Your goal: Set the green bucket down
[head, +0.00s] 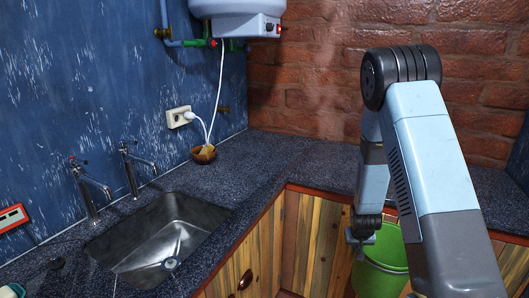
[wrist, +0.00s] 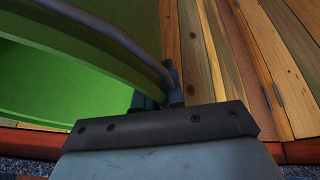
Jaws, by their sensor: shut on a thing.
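The green bucket (head: 381,265) hangs in front of the wooden cabinet doors, below the counter's front edge, partly hidden behind my arm. My gripper (head: 361,238) is at the bucket's rim on its left side. In the wrist view the bucket (wrist: 60,85) fills the left side, with its rim and a grey handle running to my gripper (wrist: 165,88). The fingers are shut on the bucket's edge there. The bucket's bottom and what lies under it are out of view.
The dark speckled counter (head: 290,155) runs along both walls, with a metal sink (head: 160,240) and two taps (head: 130,170). A small brown bowl (head: 203,154) stands near the corner. Wooden cabinet doors (head: 310,240) are close beside the bucket. A white water heater (head: 238,15) hangs above.

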